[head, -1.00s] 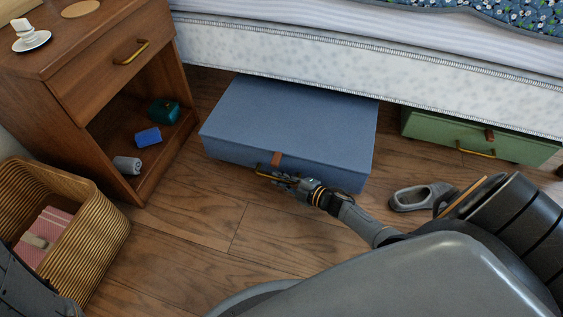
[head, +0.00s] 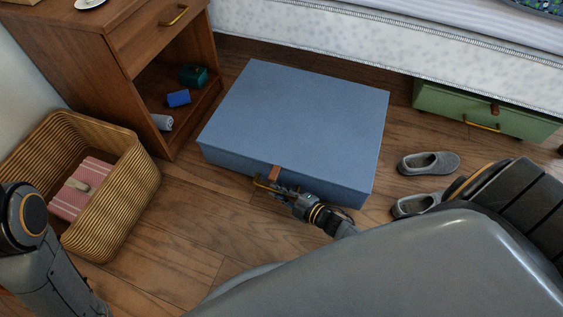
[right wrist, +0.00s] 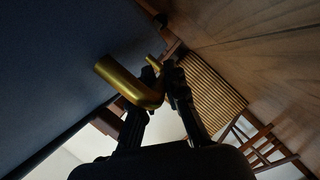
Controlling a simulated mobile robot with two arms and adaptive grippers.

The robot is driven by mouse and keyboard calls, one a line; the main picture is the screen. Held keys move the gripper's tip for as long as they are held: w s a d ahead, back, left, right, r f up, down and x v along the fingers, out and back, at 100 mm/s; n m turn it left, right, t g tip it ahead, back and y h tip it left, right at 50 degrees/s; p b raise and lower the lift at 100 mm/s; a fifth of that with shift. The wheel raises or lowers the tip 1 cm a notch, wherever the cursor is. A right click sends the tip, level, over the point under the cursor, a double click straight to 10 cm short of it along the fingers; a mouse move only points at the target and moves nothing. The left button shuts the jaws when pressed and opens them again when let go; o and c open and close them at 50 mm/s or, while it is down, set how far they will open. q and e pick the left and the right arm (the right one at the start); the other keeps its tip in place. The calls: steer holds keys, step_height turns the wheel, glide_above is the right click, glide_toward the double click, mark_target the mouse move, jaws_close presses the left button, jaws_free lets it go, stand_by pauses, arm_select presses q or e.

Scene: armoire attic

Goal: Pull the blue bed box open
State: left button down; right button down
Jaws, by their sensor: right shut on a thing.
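The blue bed box (head: 298,122) lies flat on the wooden floor with its lid closed, clear of the bed's edge, with a strip of floor showing behind it. It has a leather tab (head: 274,172) and a brass handle (head: 262,184) on its front face. My right gripper (head: 277,189) is shut on the handle. In the right wrist view the brass handle (right wrist: 122,78) passes between the fingers (right wrist: 161,76), beside the dark blue box face (right wrist: 55,70). My left arm shows at the lower left, but its gripper is out of view.
A green box (head: 480,108) sits under the bed (head: 330,50) at the right. Grey slippers (head: 428,163) lie right of the blue box. A wooden nightstand (head: 110,45) and a wicker basket (head: 130,190) with a pink item stand at the left. Floor in front is partly clear.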

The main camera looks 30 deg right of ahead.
steer(key=shift+s+a, duration=0.25)
steer(key=shift+s, duration=0.05)
steer(key=c, duration=1.4)
jaws_free()
steer(key=shift+o, duration=0.2)
steer(key=v, duration=1.2)
